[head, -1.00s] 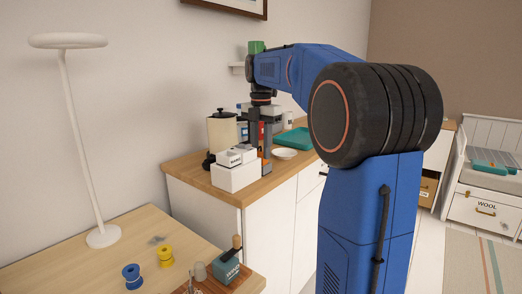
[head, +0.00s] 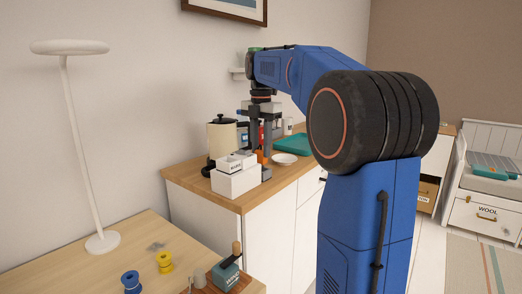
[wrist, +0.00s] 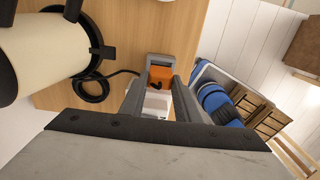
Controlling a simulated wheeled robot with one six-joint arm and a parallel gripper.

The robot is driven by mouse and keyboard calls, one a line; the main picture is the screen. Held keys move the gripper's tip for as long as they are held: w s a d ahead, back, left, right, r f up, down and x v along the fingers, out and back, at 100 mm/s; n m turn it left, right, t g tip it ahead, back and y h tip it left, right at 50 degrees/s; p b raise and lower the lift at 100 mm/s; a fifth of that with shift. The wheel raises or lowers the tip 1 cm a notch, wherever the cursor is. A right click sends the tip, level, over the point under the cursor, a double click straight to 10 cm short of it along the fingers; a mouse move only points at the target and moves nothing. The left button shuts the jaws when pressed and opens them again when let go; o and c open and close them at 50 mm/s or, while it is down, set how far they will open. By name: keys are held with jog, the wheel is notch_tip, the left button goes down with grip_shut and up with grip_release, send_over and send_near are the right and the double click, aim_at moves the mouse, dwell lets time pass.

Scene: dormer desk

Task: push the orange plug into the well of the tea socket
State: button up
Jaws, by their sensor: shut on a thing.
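My gripper (head: 260,150) points down over the counter. In the wrist view its fingers (wrist: 158,88) are shut on the orange plug (wrist: 160,76). The plug shows as a small orange patch in the head view (head: 261,157). A grey block (wrist: 160,59), seemingly the tea socket, lies right at the plug in the wrist view. Its grey side also shows low beside the white boxes in the head view (head: 266,174). The well is hidden, so I cannot tell how deep the plug sits.
White boxes (head: 235,182) stand close left of the gripper. A cream kettle (head: 221,137) is behind them, its black cord (wrist: 92,88) on the counter. A white dish (head: 284,159) and teal tray (head: 294,144) lie to the right. The counter's front edge is close.

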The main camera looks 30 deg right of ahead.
jog(key=shift+r, duration=1.1)
jog(key=shift+r, duration=0.15)
